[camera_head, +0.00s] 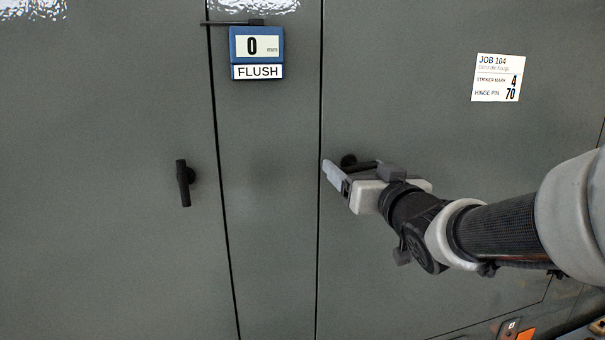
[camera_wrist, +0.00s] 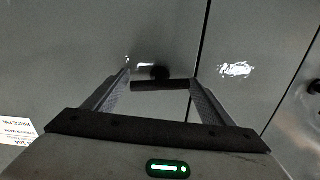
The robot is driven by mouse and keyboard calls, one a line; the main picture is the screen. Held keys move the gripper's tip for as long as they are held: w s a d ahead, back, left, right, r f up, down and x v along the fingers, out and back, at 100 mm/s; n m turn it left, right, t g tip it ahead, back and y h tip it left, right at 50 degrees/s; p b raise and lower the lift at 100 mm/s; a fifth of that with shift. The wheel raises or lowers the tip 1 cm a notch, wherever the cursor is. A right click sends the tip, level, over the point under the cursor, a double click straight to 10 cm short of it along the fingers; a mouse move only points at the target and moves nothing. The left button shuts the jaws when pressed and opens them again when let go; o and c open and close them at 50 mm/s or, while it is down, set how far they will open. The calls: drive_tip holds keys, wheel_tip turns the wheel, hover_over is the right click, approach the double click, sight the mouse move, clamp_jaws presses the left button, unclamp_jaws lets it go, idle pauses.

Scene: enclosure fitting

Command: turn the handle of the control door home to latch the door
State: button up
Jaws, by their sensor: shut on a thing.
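A dark handle (camera_head: 348,160) sits on the grey right-hand door (camera_head: 420,110), close to its left seam. My gripper (camera_head: 352,172) reaches it from the right and covers part of it in the head view. In the wrist view, the handle (camera_wrist: 160,85) shows as a dark bar lying crosswise, with its round hub just behind. The two fingertips (camera_wrist: 160,82) are shut on the bar's two ends. The door face looks level with the narrow panel (camera_head: 268,200) beside it. Whether the latch has engaged cannot be seen.
A blue gauge (camera_head: 257,45) above the narrow panel reads 0 mm, with a FLUSH label. A second dark handle (camera_head: 184,183), upright, is on the left panel. A JOB 104 card (camera_head: 498,78) is on the right door. The space in front of the doors looks clear.

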drive_tip(key=n+b, duration=0.3)
drive_tip(key=shift+f, duration=0.25)
drive_tip(key=n+b, duration=0.4)
drive_tip(key=n, duration=0.1)
drive_tip(key=n+b, duration=0.2)
drive_tip(key=n, duration=0.2)
drive_tip(key=shift+r+b, duration=0.1)
drive_tip(key=shift+b, duration=0.25)
drive_tip(key=shift+r+n+b, duration=0.1)
drive_tip(key=shift+n+b, duration=0.8)
drive_tip(key=shift+n, duration=1.3)
drive_tip(key=o, duration=1)
